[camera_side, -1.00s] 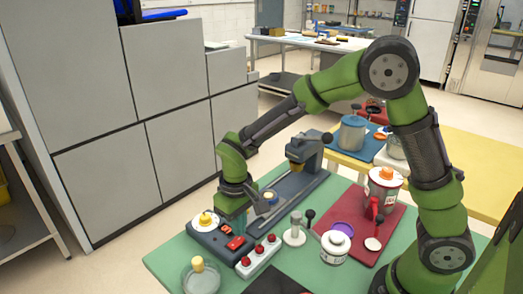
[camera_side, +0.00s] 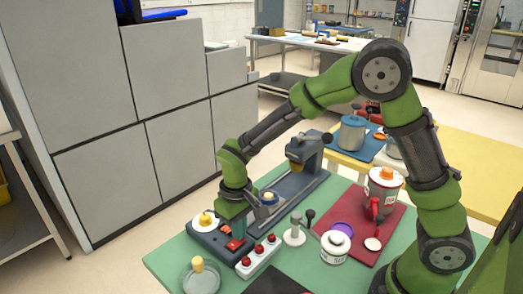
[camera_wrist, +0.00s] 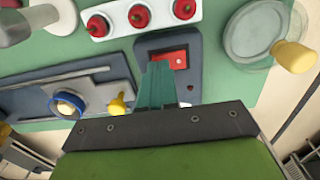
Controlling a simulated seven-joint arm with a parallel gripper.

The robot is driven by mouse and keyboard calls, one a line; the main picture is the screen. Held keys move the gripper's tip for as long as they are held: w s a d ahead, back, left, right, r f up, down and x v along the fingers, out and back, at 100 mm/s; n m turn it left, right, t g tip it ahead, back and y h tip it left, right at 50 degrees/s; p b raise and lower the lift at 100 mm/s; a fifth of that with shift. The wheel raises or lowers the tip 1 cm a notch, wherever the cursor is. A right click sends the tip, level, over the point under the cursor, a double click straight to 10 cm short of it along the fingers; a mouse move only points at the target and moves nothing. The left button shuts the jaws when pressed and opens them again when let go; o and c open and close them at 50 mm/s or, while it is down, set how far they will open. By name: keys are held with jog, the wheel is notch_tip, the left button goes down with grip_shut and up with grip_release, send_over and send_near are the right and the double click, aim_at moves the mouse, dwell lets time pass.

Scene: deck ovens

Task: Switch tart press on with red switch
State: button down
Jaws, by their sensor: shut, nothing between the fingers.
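The red switch (camera_side: 235,244) sits on a dark blue-grey control box (camera_side: 206,238) at the left of the green table. In the wrist view the red switch (camera_wrist: 172,59) shows beyond my fingertips, which partly cover it. The tart press (camera_side: 305,155) is grey-blue with a dark knob, on a long base behind the box. My gripper (camera_side: 237,228) is shut and empty, pointing down over the box. Its teal fingers (camera_wrist: 158,80) also show in the wrist view. I cannot tell whether the fingertips touch the switch.
A white strip with red knobs (camera_side: 258,257) stands right of the box. A glass dish with a yellow knob (camera_side: 200,278) is in front. A metal stamp (camera_side: 294,235), a white jar (camera_side: 335,246) and a red mat (camera_side: 368,254) lie to the right.

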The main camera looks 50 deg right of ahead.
jog(key=shift+f, duration=0.3)
jog(key=shift+r, duration=3.5)
jog(key=s+d+r+m+t+y, duration=0.1)
jog(key=s+d+r+m+t, duration=0.1)
jog(key=s+r, duration=0.4)
jog(key=s+d+r+m+t+y, duration=0.1)
jog(key=s+d+r+m+t, duration=0.1)
jog(key=s+d+r+t, duration=0.3)
jog(key=s+d+r, duration=0.1)
jog(key=s+r, duration=0.1)
jog(key=s, duration=0.1)
jog(key=shift+s+d, duration=0.15)
jog(key=shift+s, duration=0.15)
